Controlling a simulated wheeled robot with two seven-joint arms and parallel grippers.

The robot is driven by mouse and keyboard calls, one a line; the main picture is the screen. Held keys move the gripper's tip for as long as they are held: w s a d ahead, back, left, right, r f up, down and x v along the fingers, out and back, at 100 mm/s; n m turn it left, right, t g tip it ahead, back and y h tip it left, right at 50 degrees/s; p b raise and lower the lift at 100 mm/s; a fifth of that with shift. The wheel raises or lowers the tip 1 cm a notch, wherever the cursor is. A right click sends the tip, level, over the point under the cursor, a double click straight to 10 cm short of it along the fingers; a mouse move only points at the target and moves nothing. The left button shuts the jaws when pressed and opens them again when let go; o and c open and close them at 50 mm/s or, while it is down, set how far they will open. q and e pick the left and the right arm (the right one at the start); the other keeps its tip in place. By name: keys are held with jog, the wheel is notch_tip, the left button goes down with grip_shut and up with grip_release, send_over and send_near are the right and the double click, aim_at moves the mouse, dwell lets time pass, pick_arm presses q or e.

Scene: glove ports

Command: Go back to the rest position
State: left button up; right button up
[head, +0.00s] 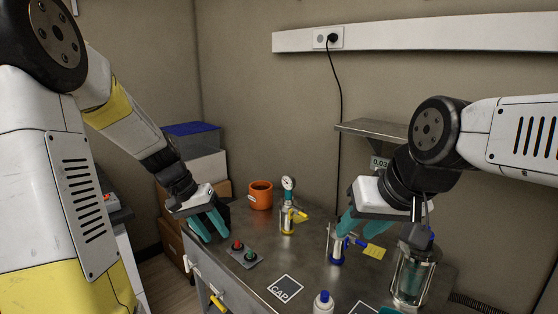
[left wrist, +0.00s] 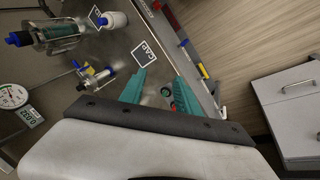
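My right gripper (head: 358,222) is over the bench's right part, just above a metal valve fitting with a blue handle (head: 337,246). Its teal fingers are seen at an angle and partly overlap the fitting, so their gap is unclear.
A caged glass vessel (head: 410,278) stands at right, close to my right arm. A white bottle with a blue cap (head: 323,303) and a CAP label (head: 285,289) are in front. A wall shelf (head: 372,129) is behind.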

pick_arm(q)
jog(key=s+d+r+t+y, duration=0.2)
jog(key=s+r+t, duration=0.2)
jog(key=s+r, duration=0.9)
jog(key=s, duration=0.3)
jog(key=shift+s+d+t, duration=0.3)
jog(key=shift+s+d, duration=0.05)
jog(key=shift+d, duration=0.05)
jog(key=shift+d, duration=0.1)
